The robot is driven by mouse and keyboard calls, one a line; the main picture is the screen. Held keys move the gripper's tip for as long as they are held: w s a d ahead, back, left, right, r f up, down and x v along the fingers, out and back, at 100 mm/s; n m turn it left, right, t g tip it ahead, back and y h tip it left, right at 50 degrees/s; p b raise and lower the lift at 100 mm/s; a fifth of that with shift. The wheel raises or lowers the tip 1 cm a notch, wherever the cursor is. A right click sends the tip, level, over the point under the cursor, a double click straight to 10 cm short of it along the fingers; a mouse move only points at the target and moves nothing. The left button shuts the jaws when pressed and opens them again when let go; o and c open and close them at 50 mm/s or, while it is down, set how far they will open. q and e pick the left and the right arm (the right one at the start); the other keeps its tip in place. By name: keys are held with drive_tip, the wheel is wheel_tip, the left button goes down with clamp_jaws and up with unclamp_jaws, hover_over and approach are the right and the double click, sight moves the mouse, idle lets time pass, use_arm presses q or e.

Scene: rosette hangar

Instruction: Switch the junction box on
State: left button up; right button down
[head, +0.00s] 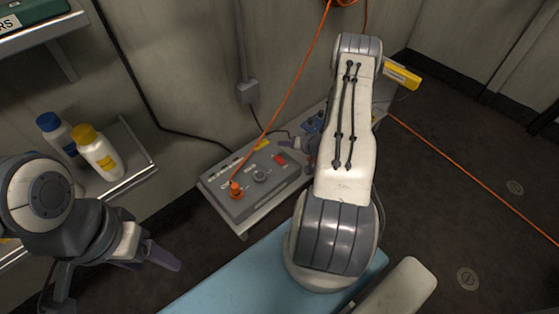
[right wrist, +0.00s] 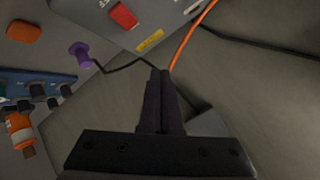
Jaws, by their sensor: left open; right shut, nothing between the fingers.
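The junction box (head: 222,190) is a grey box on a wall shelf in the head view. Its top has a red rocker switch (head: 280,159), a dark round knob (head: 260,176) and an orange plug (head: 236,189) with an orange cable. In the right wrist view part of the box (right wrist: 170,14) shows at the top, with the red switch (right wrist: 123,16). My left gripper (head: 115,278) is open and empty at lower left.
Two bottles (head: 97,152) stand on a left shelf. A blue device (right wrist: 40,84), a purple plug (right wrist: 80,53) and an orange-and-white item (right wrist: 18,130) lie beyond the box. A light blue surface (head: 235,280) is below. An orange cable (head: 470,200) crosses the floor.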

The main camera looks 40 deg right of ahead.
sight(277, 158)
drive_tip(key=f+b, duration=0.5)
drive_tip(key=w+f+b, duration=0.1)
drive_tip(key=f+b, duration=0.1)
drive_tip(key=f, duration=0.1)
drive_tip(key=shift+w+b, duration=0.1)
drive_tip(key=shift+b, duration=0.2)
drive_tip(key=shift+f, duration=0.35)
idle(1.5)
drive_tip(key=shift+w+f+b, duration=0.1)
drive_tip(key=shift+f+b, duration=0.25)
drive_tip(key=shift+f, duration=0.05)
drive_tip(key=shift+a+f, duration=0.1)
drive_tip(key=shift+f, duration=0.05)
idle(0.4)
drive_tip(key=shift+s+r+p, duration=0.2)
drive_tip(key=shift+r+p, duration=0.2)
drive_tip(key=shift+p, duration=0.2)
